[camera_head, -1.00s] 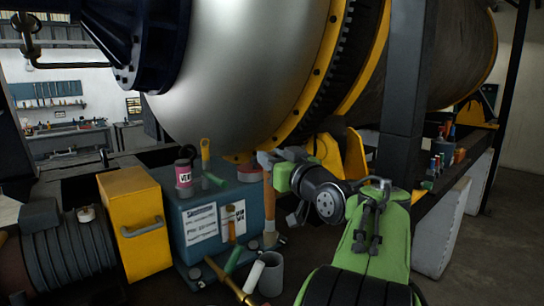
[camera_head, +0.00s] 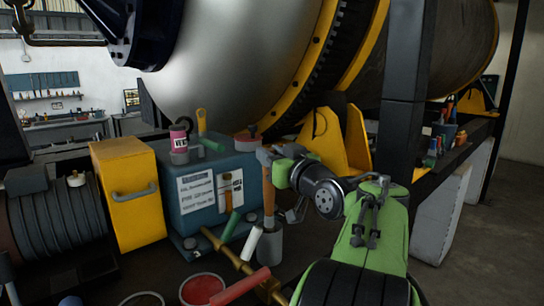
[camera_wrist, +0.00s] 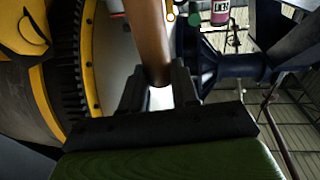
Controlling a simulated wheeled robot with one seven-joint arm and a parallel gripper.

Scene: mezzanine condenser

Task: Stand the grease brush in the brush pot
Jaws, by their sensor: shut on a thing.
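The grease brush (camera_head: 268,197), with a long orange-brown wooden handle, hangs upright in my gripper (camera_head: 268,160). My gripper is shut on its upper part; the handle also shows between the fingers in the wrist view (camera_wrist: 150,45). The grey brush pot (camera_head: 269,248) stands directly below, at the front right of the blue box. The brush's lower end meets the pot's mouth in the picture and seems to be at or just inside the rim. I cannot tell how deep it is or whether it touches the pot; the bristles are hard to make out.
A blue box (camera_head: 196,205) behind the pot carries a pink-labelled bottle (camera_head: 179,140) and small tools. A brass pipe (camera_head: 232,260) with green, white and red handles runs close in front of the pot. Open round tins (camera_head: 203,289) sit at the front. A yellow box (camera_head: 128,200) stands left.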

